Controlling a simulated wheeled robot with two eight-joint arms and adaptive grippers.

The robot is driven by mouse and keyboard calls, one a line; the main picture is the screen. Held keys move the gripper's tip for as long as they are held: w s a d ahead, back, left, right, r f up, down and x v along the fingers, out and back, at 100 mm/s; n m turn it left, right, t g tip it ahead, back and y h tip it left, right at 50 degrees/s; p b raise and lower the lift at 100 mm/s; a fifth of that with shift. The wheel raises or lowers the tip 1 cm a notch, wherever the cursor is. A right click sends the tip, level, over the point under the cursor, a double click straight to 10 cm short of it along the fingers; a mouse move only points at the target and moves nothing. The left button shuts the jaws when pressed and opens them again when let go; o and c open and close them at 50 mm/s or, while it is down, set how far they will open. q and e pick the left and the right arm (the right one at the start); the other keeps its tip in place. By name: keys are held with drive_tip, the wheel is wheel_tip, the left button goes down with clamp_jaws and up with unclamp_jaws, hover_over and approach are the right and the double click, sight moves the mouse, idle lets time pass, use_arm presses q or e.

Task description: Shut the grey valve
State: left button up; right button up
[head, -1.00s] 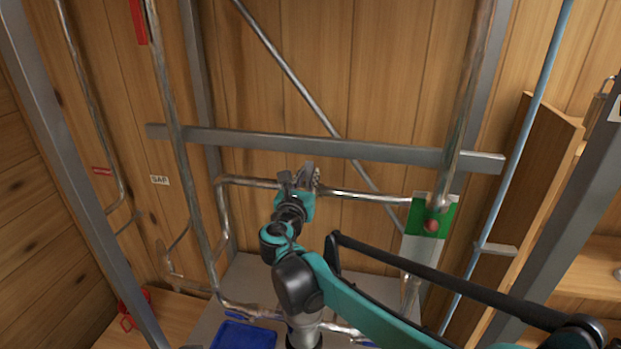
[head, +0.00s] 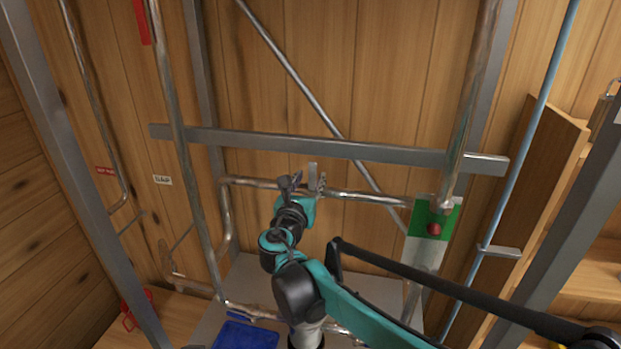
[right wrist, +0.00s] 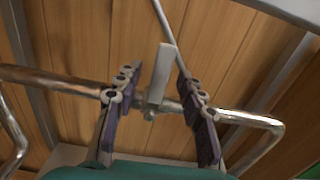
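The grey valve (head: 312,176) sits on the horizontal steel pipe at the middle of the head view. Its flat grey handle stands upright, across the pipe; it also shows in the right wrist view (right wrist: 161,72). My right gripper (head: 290,183) is just left of the handle in the head view. In the right wrist view my right gripper (right wrist: 157,82) has its two fingers spread apart, with the handle seen between them and a gap on each side. It holds nothing. My left gripper is not in view.
A grey crossbar (head: 330,147) runs above the pipe (head: 365,197). A green plate with a red knob (head: 434,229) is to the right. A blue tray (head: 246,336) lies below. A red valve handle (head: 130,318) is at lower left. Upright pipes and posts flank the area.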

drive_tip(key=v, duration=1)
drive_tip(key=shift+s, duration=0.3)
drive_tip(key=s+d+f+m+g+b, duration=0.35)
drive_tip(key=d+f+m+b, duration=0.35)
drive_tip(key=f, duration=0.5)
drive_tip(key=s+d+f+m+g+b, duration=0.3)
drive_tip(key=s+d+f+m+b, duration=0.2)
drive_tip(key=d+f+m, duration=0.5)
drive_tip(key=s+f+m+g+y+b, duration=0.2)
drive_tip(key=s+f+m+b, duration=0.4)
drive_tip(key=f, duration=0.6)
drive_tip(key=s+f+m+g+y+b, duration=0.1)
drive_tip(key=s+f+m+y+b, duration=0.2)
drive_tip(key=s+f+m+b, duration=0.4)
wheel_tip(320, 180, down, 6)
drive_tip(key=s+m, duration=0.1)
drive_tip(key=m, duration=0.2)
drive_tip(key=shift+d+g, duration=0.35)
drive_tip(key=shift+s, duration=0.1)
